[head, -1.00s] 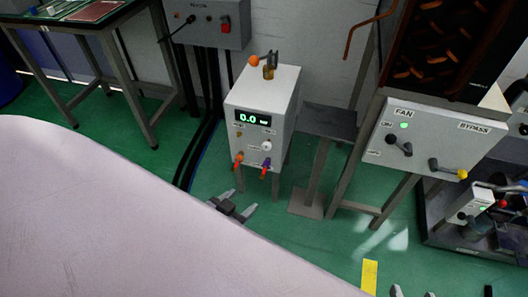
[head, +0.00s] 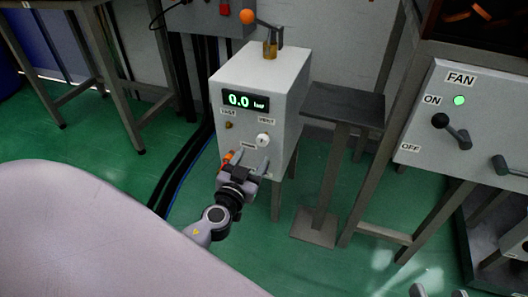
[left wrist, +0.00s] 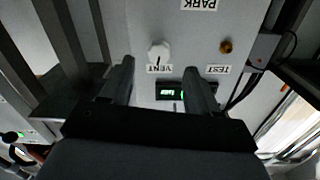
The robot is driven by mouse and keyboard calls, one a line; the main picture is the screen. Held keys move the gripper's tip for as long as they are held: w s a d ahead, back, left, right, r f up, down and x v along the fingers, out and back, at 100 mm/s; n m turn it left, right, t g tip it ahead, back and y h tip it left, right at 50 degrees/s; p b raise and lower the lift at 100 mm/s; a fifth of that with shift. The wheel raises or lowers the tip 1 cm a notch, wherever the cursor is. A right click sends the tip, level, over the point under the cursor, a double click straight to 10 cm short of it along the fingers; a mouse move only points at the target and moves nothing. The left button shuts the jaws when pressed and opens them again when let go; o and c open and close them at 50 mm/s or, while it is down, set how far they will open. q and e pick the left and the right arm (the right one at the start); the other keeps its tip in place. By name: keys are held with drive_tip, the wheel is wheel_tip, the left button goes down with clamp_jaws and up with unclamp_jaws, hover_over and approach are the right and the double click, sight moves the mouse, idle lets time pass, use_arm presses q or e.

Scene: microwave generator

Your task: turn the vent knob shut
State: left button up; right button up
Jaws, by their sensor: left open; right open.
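The vent knob (head: 263,140) is a small round white knob on the front of the grey box (head: 246,133), under the VENT label. In the left wrist view the vent knob (left wrist: 159,53) shows upside down, with a dark pointer mark towards the VENT label (left wrist: 159,69). My left gripper (head: 247,162) is open and empty, just below and in front of the knob. In the left wrist view the knob lies between the lines of its fingers, apparently just beyond their tips. My right gripper (head: 438,291) is open at the bottom edge, mostly cut off.
The display (head: 246,101) reads 0.0 bar. An orange-ended lever (head: 248,17) tops the box. The box's lower taps are mostly hidden by my left gripper. A dark stand (head: 343,105) and a fan panel (head: 465,125) are on the right. Green floor lies open between.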

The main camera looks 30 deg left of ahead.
sight(261, 144)
use_arm(q)
drive_tip(key=shift+x, duration=3.8)
